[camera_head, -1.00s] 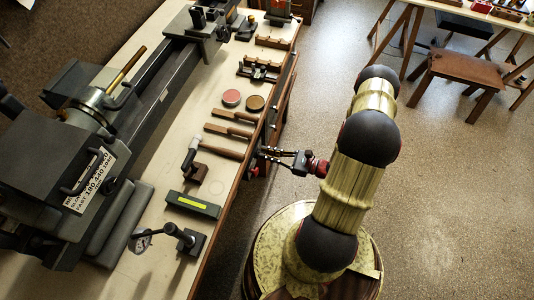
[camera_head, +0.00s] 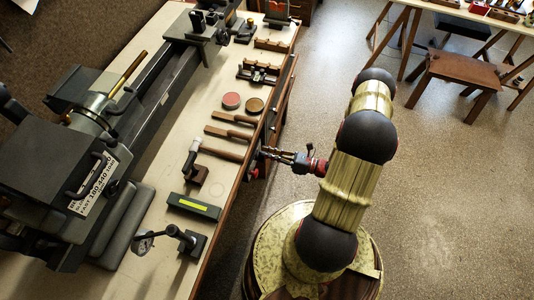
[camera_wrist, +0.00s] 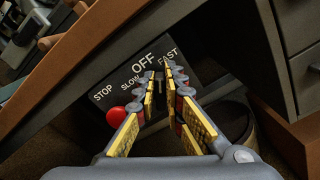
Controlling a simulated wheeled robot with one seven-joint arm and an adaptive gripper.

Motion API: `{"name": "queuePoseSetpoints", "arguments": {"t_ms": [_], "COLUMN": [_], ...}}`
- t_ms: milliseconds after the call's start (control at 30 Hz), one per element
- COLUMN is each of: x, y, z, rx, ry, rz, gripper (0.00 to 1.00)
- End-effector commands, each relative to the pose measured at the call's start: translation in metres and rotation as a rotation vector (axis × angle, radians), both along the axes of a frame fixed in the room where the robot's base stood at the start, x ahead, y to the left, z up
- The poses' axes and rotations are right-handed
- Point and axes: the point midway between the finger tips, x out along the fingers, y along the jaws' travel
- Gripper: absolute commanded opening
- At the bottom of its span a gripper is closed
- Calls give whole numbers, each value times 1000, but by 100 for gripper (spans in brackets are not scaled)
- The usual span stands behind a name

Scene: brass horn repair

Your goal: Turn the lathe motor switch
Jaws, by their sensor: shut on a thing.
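The lathe's dark motor switch panel (camera_wrist: 117,97) shows in the wrist view, tilted, with the words STOP, SLOW, OFF and FAST. A round red button (camera_wrist: 117,115) sits below STOP. My gripper (camera_wrist: 161,76) has its fingertips just below the word OFF, shut on the switch handle, which is mostly hidden between them. In the head view my gripper (camera_head: 263,153) reaches left to the bench's front side, below the top. The panel itself is hidden there. The lathe (camera_head: 60,160) stands on the bench at left.
Drawers (camera_wrist: 300,65) are right of the panel. A brown stool (camera_head: 464,70) stands back right; the floor between is clear.

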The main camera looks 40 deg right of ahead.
Motion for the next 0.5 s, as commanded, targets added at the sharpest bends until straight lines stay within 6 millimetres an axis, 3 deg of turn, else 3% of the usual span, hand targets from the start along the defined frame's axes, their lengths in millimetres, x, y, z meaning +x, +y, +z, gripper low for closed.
{"name": "queuePoseSetpoints", "arguments": {"t_ms": [500], "x": [2], "y": [-2], "z": [-2], "rx": [97], "ry": [76], "rz": [-1], "gripper": [0]}}
